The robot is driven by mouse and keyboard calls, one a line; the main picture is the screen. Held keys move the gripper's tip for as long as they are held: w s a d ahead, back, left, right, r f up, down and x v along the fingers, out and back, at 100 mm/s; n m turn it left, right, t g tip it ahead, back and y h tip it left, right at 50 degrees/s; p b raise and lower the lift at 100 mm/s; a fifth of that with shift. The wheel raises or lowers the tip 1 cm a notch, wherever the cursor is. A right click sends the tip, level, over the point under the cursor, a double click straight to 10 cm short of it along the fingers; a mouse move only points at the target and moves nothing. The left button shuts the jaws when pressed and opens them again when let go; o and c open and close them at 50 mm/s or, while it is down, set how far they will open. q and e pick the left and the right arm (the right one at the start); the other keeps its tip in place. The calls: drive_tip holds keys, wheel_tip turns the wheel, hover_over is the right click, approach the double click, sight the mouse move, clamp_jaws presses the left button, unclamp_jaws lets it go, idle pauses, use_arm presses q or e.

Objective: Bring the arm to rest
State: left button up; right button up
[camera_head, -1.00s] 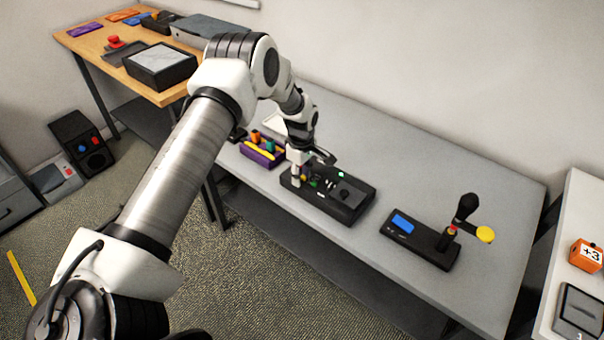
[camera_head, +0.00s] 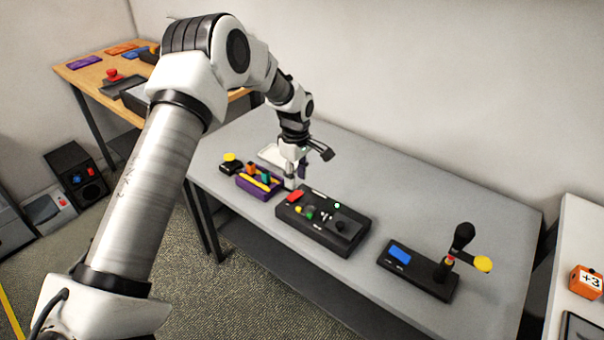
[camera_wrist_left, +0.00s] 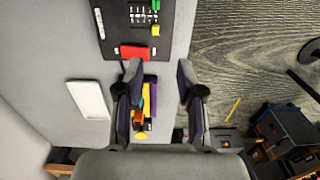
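My left arm comes in from the left in the head view, raised and bent over the grey table. My left gripper (camera_head: 305,170) hangs above the table, near the back left of the black control box. In the left wrist view its two fingers (camera_wrist_left: 159,85) stand apart with nothing held between them. The black control box (camera_head: 318,234), with a red button, small coloured knobs and a dark knob, is clear of the fingers. It shows at the top of the wrist view (camera_wrist_left: 112,30). My right gripper is not in view.
A purple tray (camera_head: 244,186) with coloured pieces lies left of the control box. A white flat piece (camera_head: 270,156) lies behind it. A black device with a blue screen (camera_head: 400,254) and a lever stands to the right. A wooden table (camera_head: 82,68) is at the back left.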

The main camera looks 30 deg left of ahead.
use_arm(q)
drive_tip(key=s+d+f+m+g, duration=0.2)
drive_tip(key=s+d+f, duration=0.3)
drive_tip(key=s+f, duration=0.45)
drive_tip(key=s+d+f+m+g, duration=0.1)
drive_tip(key=s+d+f+g, duration=0.3)
drive_tip(key=s+f, duration=0.6)
drive_tip(key=s+d+m+t, duration=0.2)
drive_tip(key=s+m+t, duration=0.1)
drive_tip(key=s+m, duration=0.4)
drive_tip(key=s+d+m+t, duration=0.3)
drive_tip(key=s+m, duration=0.3)
drive_tip(key=s, duration=0.3)
drive_tip(key=shift+d+f+m, duration=0.15)
drive_tip(key=shift+d+m, duration=0.05)
drive_tip(key=shift+m, duration=0.2)
drive_tip(key=shift+s, duration=0.15)
